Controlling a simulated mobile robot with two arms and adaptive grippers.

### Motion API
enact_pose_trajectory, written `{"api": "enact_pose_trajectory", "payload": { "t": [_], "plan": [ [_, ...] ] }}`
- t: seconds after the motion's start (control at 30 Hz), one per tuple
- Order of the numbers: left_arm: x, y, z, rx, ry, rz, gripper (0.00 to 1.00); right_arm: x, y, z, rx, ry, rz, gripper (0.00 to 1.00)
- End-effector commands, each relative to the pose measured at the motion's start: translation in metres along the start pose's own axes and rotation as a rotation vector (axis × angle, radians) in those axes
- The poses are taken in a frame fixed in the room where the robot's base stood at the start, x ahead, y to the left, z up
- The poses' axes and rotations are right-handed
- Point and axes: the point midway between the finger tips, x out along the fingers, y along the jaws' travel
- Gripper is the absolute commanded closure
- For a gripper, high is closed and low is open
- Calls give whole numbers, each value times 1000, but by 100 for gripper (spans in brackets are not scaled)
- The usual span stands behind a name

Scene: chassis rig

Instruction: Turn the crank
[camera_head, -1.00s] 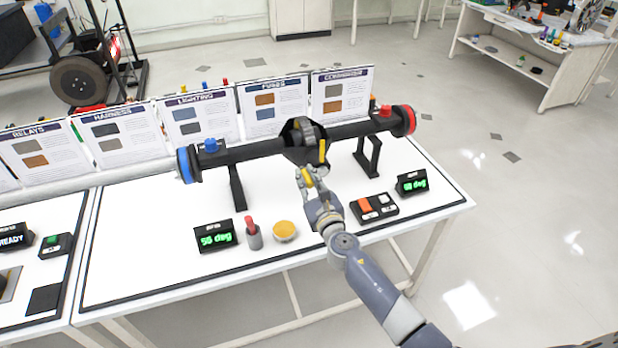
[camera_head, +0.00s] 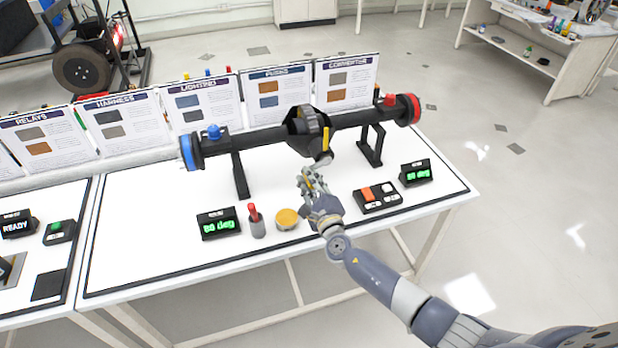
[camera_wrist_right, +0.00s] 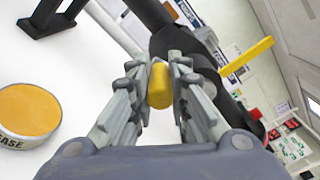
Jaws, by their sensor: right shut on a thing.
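A dark axle (camera_head: 262,140) stands on black supports on the white table (camera_head: 120,245), with a blue hub at its left end and a red hub at its right. A yellow bar (camera_head: 326,138) stands upright on the front of its middle housing. My right gripper (camera_head: 311,178) is in front of and below this housing. In the right wrist view its fingers are shut on the yellow crank handle (camera_wrist_right: 160,86), of which the rounded end shows. The yellow bar also shows there (camera_wrist_right: 248,56), to the right. The crank's link to the housing is mostly hidden. My left gripper is not in view.
Below the axle stand a green-lit display (camera_head: 219,224), a red-topped grey holder (camera_head: 256,222), a grease tin (camera_head: 287,219), a switch box (camera_head: 377,197) and a second display (camera_head: 415,173). Upright placards (camera_head: 203,103) line the table's back.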

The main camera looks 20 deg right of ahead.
Motion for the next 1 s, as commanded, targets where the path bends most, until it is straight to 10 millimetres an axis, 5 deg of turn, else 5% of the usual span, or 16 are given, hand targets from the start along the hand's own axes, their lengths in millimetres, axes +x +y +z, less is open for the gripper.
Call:
{"api": "enact_pose_trajectory", "payload": {
  "t": [0.6,0.63,0.73,1.0],
  "plan": [
    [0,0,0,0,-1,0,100,-1,3,-3,-45,1,4,100],
    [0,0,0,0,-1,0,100,-1,3,-3,-45,1,4,82],
    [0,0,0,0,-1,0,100,0,3,-3,-45,1,4,62],
    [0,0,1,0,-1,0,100,0,2,-3,-44,0,2,62]
  ]
}}
